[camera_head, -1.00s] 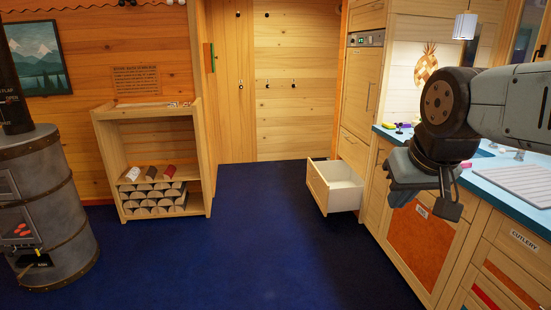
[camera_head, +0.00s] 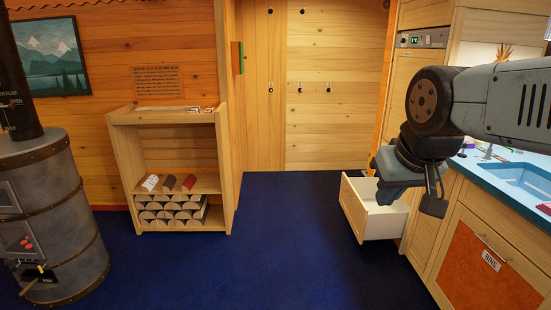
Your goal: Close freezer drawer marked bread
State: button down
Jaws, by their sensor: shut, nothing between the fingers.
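An open drawer (camera_head: 353,207) with a pale wooden front and white inside juts out low from the tall wooden unit at the right. Its front faces left, and no label on it can be read from here. My gripper (camera_head: 415,206) hangs in the air at the right, pointing down, apart from the drawer and nearer to me. In the picture it covers the drawer's right part and some of the cabinet behind. The gripper is shut and empty.
A cabinet door marked BINS (camera_head: 491,260) and a blue worktop with a sink (camera_head: 527,178) stand at the right. A log shelf (camera_head: 175,112) and a round metal stove (camera_head: 50,222) stand at the left. The blue floor (camera_head: 260,250) between is clear.

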aim_at(376, 204)
jog(key=z, duration=0.15)
jog(key=i, duration=2.1)
jog(key=z, duration=0.7)
jog(key=i, duration=1.25)
jog(key=z, duration=0.35)
